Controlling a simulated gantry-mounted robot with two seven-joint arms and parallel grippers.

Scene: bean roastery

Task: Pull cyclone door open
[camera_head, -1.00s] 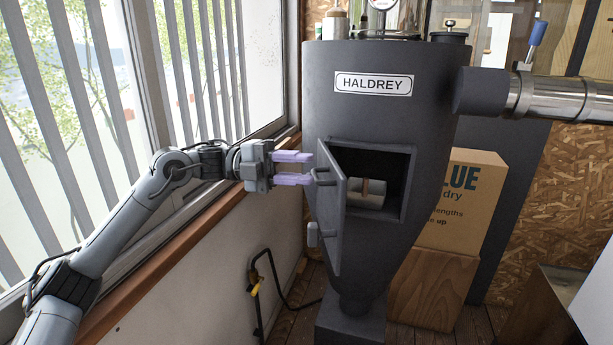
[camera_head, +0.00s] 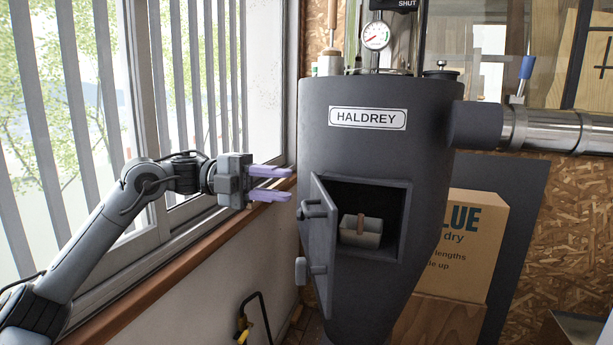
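The dark grey cyclone (camera_head: 375,145) marked HALDREY stands in the middle of the head view. Its door (camera_head: 320,240) is hinged on the left of the square opening and stands swung well open. A handle (camera_head: 313,209) and a lower knob-like latch (camera_head: 305,271) stick out from the door's outer face. Inside the opening is a small grey box (camera_head: 360,232) with a brown strip on it. My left gripper (camera_head: 281,184) is open and empty, up and to the left of the door handle, apart from it. My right gripper is not in view.
A cardboard box (camera_head: 472,240) stands on a wooden block right of the cyclone. A metal duct (camera_head: 560,130) runs off to the right. The slatted window and its wooden sill (camera_head: 190,262) lie along the left. A gauge (camera_head: 375,36) stands above the cyclone.

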